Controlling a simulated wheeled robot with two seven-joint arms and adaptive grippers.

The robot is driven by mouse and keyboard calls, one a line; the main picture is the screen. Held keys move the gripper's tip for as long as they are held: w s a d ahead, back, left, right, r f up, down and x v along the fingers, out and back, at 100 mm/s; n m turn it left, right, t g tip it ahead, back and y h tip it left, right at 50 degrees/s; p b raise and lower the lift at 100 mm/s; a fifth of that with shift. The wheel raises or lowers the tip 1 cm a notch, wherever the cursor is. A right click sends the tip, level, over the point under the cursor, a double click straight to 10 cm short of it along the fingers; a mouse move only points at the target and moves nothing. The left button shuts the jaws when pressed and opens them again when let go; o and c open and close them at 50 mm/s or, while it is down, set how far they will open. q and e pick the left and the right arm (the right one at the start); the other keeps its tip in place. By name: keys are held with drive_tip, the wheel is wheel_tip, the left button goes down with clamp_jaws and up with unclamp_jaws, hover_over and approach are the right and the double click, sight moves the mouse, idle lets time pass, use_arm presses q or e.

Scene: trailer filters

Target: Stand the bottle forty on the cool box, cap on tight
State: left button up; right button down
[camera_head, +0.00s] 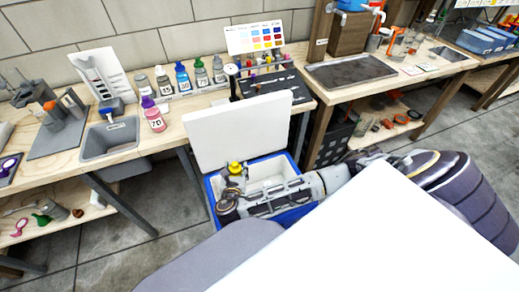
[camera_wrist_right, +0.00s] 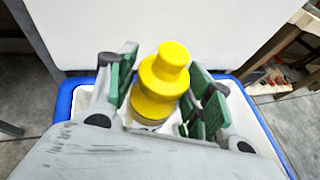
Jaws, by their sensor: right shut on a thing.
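A bottle with a yellow cap (camera_head: 235,167) is between the fingers of my right gripper (camera_head: 232,178). In the right wrist view the yellow cap (camera_wrist_right: 162,80) stands up between the green finger pads, slightly tilted in the picture. The gripper is shut on this bottle; its body is mostly hidden and no number can be read. The gripper is above the blue and white cool box (camera_head: 213,190), which is open, its white lid (camera_head: 240,130) raised at the back. Whether the bottle touches the box cannot be told. My left gripper is not in view.
Several capped bottles (camera_head: 182,78) stand at the back of the wooden bench, and a pink bottle marked 70 (camera_head: 154,118) stands nearer its front. A grey basin (camera_head: 108,140) is set to the left. A second bench (camera_head: 430,62) is at the right.

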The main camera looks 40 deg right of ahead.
use_arm(q)
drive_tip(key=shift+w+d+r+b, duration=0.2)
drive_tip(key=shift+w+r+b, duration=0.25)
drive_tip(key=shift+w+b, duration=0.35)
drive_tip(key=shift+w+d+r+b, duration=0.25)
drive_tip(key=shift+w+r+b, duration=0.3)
drive_tip(key=shift+b, duration=0.45)
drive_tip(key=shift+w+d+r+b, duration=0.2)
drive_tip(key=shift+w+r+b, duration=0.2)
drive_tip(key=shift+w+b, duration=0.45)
use_arm(e)
drive_tip(key=s+d+f+m+g+h, duration=0.1)
drive_tip(key=d+f+m+g+h, duration=0.1)
drive_tip(key=d, duration=0.5)
drive_tip(key=shift+s+f+m+g+h, duration=0.3)
drive_tip(key=shift+f+m+h, duration=0.2)
drive_tip(key=shift+f+m, duration=0.3)
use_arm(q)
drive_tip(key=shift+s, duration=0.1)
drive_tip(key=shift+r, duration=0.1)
use_arm(e)
drive_tip(key=shift+f, duration=0.15)
use_arm(q)
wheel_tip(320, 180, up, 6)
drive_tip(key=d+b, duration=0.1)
drive_tip(key=b, duration=0.1)
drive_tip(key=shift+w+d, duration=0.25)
use_arm(e)
wheel_tip(320, 180, down, 6)
drive_tip(key=shift+f, duration=0.1)
